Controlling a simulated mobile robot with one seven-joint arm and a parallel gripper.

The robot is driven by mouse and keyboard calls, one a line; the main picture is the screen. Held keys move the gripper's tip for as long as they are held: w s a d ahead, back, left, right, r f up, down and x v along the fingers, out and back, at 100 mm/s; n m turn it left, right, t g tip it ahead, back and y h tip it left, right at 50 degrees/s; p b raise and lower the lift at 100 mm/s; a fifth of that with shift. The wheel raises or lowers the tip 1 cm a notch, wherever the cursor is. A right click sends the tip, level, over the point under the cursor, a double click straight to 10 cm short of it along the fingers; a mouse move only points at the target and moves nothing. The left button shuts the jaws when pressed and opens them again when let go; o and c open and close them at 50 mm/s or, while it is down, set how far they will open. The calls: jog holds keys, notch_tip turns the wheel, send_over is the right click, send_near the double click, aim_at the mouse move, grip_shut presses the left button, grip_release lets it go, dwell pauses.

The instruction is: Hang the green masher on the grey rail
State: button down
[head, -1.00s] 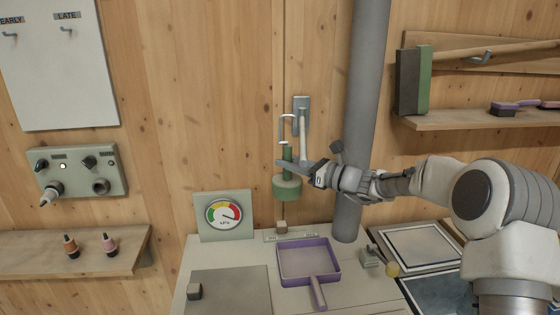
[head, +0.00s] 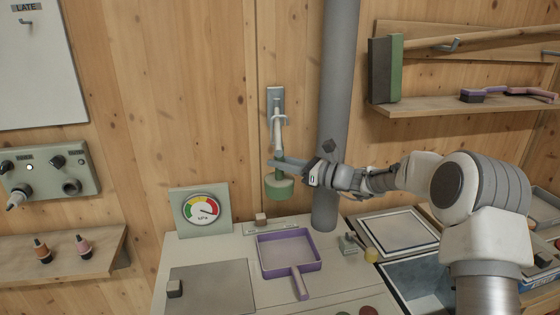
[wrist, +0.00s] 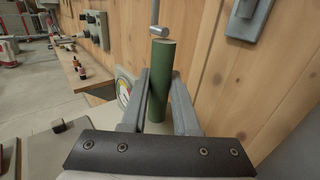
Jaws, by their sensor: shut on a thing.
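The grey rail (head: 278,132) juts out from a grey wall plate (head: 275,97). In the head view the masher's hook overlaps the rail. I cannot tell whether hook and rail touch.
A grey pipe (head: 335,120) stands right of the rail, behind my wrist. Below are a purple pan (head: 290,252), a pressure gauge (head: 201,210) and a small block (head: 261,218) on the worktop. A brush shelf (head: 460,108) is at right.

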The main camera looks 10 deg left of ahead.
dwell(0.3)
jog(key=c, duration=0.6)
grip_release()
jog(key=shift+f, duration=0.1)
